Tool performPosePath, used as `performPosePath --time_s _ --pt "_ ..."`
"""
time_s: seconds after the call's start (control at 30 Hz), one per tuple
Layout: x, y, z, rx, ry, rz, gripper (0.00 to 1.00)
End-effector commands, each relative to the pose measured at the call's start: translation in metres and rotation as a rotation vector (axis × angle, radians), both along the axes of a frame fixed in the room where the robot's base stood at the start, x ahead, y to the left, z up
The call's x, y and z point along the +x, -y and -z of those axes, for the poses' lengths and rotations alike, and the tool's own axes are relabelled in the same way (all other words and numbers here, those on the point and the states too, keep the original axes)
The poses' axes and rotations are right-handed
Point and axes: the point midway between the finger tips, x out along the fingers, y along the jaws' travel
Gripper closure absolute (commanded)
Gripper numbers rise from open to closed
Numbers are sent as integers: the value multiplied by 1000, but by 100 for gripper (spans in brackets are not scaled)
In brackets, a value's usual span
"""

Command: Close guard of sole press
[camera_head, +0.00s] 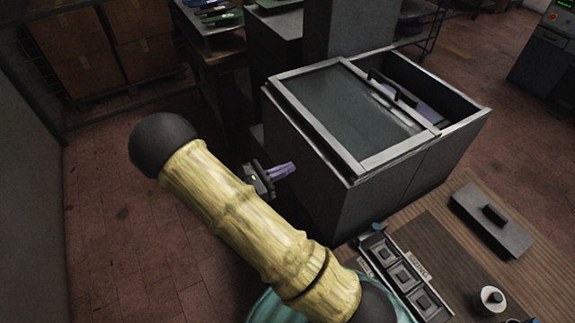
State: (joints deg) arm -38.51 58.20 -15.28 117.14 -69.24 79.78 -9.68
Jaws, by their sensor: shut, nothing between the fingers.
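The sole press (405,190) is a dark box with a light metal rim round its open top. Its guard (340,112) is a framed, see-through panel lying over the left part of the top. A dark bar handle (393,88) is along the guard's right side. The right part of the top is uncovered, and a purple-grey part (432,104) shows inside. My gripper (289,170) has purple fingers that are shut and empty. It is outside the press, by its left side wall and below the guard; I cannot tell whether it touches the wall.
A wooden bench holds a panel of square switches (403,275), a grey block with a black knob (490,219) and a small round pot (489,300). Boxes (140,45) stand on a rack at upper left. A table (212,42) with coloured pieces is behind. Brick floor lies open at left.

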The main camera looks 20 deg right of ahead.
Motion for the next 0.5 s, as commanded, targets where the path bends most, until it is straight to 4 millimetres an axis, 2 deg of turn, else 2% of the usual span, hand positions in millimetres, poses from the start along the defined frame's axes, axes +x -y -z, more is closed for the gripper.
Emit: performPosePath --time_s 0.5 --pt "16 90 -5 -1 -3 5 100"
